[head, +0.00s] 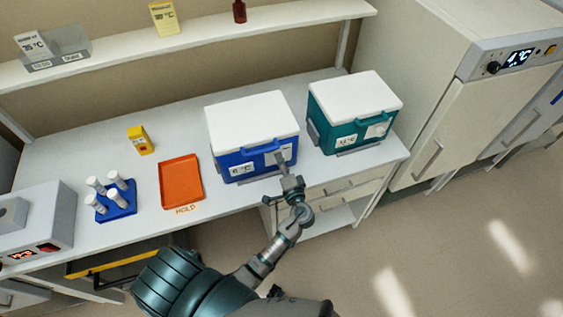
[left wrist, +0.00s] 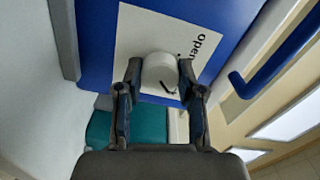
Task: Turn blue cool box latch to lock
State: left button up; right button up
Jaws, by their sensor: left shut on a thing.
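The blue cool box (head: 229,137) with a white lid stands on the bench, lid closed, its front toward me. My left gripper (head: 282,162) reaches its right front, below the blue handle. In the left wrist view, the latch (left wrist: 160,72) is a pale round knob with a dark mark on a white plate (left wrist: 142,33) printed "Open". The fingers of my left gripper (left wrist: 160,68) are shut on the knob, one on each side. In the head view the gripper mostly hides the latch. My right gripper is not in view.
A teal cool box (head: 350,115) stands to the right. An orange tray (head: 181,181), a blue rack (head: 115,201) with several white-capped tubes and a yellow box (head: 140,140) are to the left. The blue handle (left wrist: 290,48) is close beside my gripper.

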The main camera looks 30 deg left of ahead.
pick_arm(q)
jog(key=o, duration=1.1)
jog(key=shift+o, duration=0.2)
jog(key=v, duration=1.2)
jog(key=shift+w+f, duration=0.1)
jog(key=shift+f, duration=0.05)
